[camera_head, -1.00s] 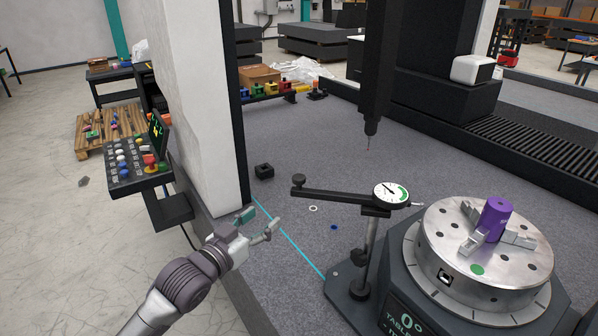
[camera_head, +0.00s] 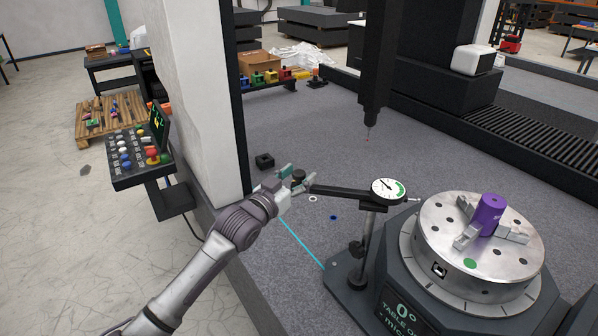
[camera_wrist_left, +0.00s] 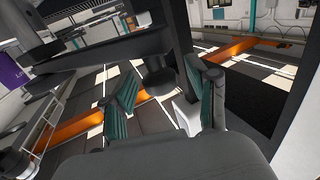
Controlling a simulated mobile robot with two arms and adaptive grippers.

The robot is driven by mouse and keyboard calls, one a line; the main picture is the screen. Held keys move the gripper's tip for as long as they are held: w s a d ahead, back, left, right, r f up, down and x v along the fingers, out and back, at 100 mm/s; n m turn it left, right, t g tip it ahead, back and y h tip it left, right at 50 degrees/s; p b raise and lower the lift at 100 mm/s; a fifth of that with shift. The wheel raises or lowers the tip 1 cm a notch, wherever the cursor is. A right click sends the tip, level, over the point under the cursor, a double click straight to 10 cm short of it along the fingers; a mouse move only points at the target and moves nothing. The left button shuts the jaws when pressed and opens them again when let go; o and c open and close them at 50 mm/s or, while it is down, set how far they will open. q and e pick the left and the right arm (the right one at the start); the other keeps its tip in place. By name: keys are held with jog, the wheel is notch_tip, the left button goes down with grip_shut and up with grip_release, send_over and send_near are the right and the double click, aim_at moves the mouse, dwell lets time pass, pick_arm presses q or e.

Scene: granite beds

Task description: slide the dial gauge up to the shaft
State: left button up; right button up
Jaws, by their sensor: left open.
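The dial gauge (camera_head: 388,190) has a white and green face and sits on a black horizontal arm on an upright post. The post's base (camera_head: 350,284) stands beside the rotary table. A dark knob (camera_head: 298,175) is at the arm's left end. The purple shaft (camera_head: 490,214) stands upright in the chuck, right of the gauge and apart from its tip. My left gripper (camera_head: 295,180) is open at the knob; in the left wrist view the knob (camera_wrist_left: 158,80) appears between the teal-padded fingers. Contact cannot be told. My right gripper is not in view.
The round chuck table (camera_head: 450,262) fills the right front. A black probe column (camera_head: 373,80) hangs above the granite bed (camera_head: 300,130). A white pillar (camera_head: 190,90) and a button panel (camera_head: 140,160) stand left. A small black block (camera_head: 264,161) and rings lie on the bed.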

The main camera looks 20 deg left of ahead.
aim_at(361, 192)
pick_arm(q)
jog(key=shift+w+d, duration=0.1)
jog(key=shift+w, duration=0.2)
grip_shut()
jog(key=w+d, duration=0.1)
jog(key=d, duration=0.4)
jog(key=w+d, duration=0.1)
jog(key=d, duration=0.4)
jog(key=w+d, duration=0.1)
jog(key=d, duration=0.4)
jog(key=shift+p, duration=0.4)
